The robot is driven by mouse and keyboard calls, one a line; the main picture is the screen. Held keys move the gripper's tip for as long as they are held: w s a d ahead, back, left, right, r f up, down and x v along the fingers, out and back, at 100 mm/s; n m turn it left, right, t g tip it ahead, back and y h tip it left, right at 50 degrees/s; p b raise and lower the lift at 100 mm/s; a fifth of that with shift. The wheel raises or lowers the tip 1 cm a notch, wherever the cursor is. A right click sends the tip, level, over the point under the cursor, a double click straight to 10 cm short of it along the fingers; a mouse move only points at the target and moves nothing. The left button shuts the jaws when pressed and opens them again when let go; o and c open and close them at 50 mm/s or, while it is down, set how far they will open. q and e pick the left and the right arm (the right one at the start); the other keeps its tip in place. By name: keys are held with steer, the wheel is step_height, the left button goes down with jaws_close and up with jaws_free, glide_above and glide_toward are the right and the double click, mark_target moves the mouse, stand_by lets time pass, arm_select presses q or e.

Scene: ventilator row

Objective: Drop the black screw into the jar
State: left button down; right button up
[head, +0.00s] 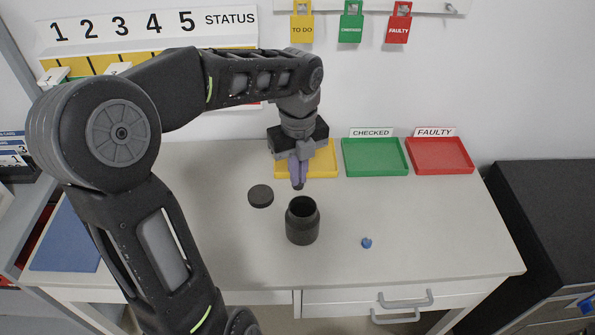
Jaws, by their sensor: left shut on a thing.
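The dark jar (302,228) stands upright and open on the white table (420,215), its round mouth facing up. My left gripper (298,181) points down just behind the jar, with its purple fingers above and a little behind the jar's mouth in the picture. It is shut on a small dark thing at its fingertips, which looks like the black screw (299,187); its shape is mostly hidden by the fingers. My right gripper is not in view.
A dark round lid (260,196) lies left of the jar. A small blue piece (367,243) lies to its right. Yellow (322,172), green (375,171) and red (440,170) trays line the table's back. The table's right side is clear.

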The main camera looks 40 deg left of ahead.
mark_target(298, 189)
arm_select(q)
steer(key=shift+f+b, duration=2.2)
steer(key=shift+f, duration=0.55)
steer(key=c, duration=1.5)
jaws_free()
steer(key=shift+r, duration=0.1)
step_height(298, 189, up, 8)
steer(key=shift+f, duration=0.1)
